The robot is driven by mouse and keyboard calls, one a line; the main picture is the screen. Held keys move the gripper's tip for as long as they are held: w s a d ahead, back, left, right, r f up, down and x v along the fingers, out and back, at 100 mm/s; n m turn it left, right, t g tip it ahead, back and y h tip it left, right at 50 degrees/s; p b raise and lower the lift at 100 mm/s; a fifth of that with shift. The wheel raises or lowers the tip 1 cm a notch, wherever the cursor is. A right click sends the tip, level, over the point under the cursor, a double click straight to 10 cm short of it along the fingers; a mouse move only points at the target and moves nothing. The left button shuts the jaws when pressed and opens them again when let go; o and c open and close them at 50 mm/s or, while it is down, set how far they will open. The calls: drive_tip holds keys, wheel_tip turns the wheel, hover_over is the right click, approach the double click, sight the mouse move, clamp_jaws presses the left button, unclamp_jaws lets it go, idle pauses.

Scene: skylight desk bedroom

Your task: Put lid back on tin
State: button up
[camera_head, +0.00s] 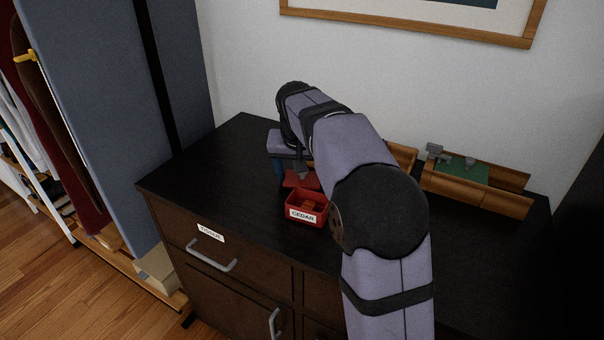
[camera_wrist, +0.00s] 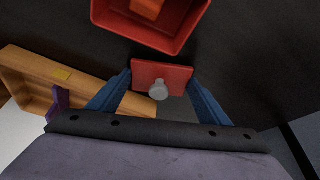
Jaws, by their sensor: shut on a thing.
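The tin is an open red box (camera_head: 306,208) labelled CEDAR on the dark dresser top, with orange-brown pieces inside. It also shows at the top of the wrist view (camera_wrist: 183,42). The lid is a flat red plate (camera_wrist: 177,72) with a pale round knob; in the head view the lid (camera_head: 296,181) is just behind the tin. My gripper (camera_wrist: 161,78) is shut on the lid, with a blue finger at each side edge. The lid is apart from the tin opening in the wrist view. My arm hides part of the dresser right of the tin.
A wooden box (camera_head: 455,187) with a green panel and a grey item stands at the back right of the dresser (camera_head: 225,180). Another wooden tray (camera_wrist: 30,70) shows left in the wrist view, near a purple piece. The dresser top left of the tin is clear. A wall is behind.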

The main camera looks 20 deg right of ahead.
drive_tip(key=shift+r, duration=0.2)
drive_tip(key=shift+r+p, duration=2.05)
drive_tip(key=shift+p, duration=0.2)
